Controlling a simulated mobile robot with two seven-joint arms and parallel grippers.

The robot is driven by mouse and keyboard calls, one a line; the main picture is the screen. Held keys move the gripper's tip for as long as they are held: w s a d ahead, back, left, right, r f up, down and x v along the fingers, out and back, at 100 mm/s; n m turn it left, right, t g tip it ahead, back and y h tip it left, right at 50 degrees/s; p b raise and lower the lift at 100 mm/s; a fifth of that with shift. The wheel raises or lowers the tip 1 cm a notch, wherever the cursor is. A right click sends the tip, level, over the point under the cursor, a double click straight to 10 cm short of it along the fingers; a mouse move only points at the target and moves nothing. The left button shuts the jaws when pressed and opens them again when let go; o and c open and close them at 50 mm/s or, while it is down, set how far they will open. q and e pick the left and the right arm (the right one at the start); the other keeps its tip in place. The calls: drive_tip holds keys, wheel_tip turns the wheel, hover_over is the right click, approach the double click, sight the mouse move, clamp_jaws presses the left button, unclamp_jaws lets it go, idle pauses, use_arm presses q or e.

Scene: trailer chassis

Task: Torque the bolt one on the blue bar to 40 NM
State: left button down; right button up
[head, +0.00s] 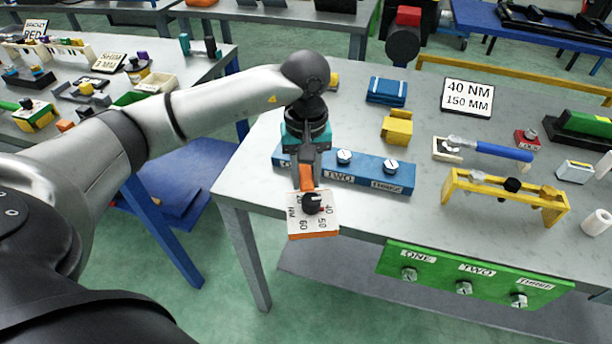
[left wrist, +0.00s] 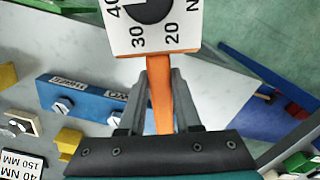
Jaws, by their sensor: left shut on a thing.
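My left gripper (head: 306,172) is shut on the orange handle (left wrist: 160,95) of a torque tool. The tool ends in a white dial box (head: 298,228) with NM numbers and a black knob (head: 312,203); I cannot read its setting surely. The box hangs in front of the table's front edge in the head view. The blue bar (head: 365,175) lies behind it on the table, marked TWO and THREE on its visible part. Bolt two (head: 344,156) and bolt three (head: 391,166) show; bolt one is hidden by my gripper. The bar also shows in the left wrist view (left wrist: 85,98). My right gripper is not in view.
A sign (head: 467,98) reads 40 NM, 150 MM. A blue-handled tool (head: 500,151) lies right of the bar, behind a yellow rack (head: 505,197). A green bar with bolts (head: 440,275) is mounted on the table's front. A yellow block (head: 397,128) stands behind the blue bar.

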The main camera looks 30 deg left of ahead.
use_arm(q)
drive_tip(key=shift+f+b, duration=0.7)
drive_tip(key=shift+b, duration=0.1)
idle(0.7)
idle(0.3)
drive_tip(key=c, duration=1.1)
unclamp_jaws()
clamp_jaws()
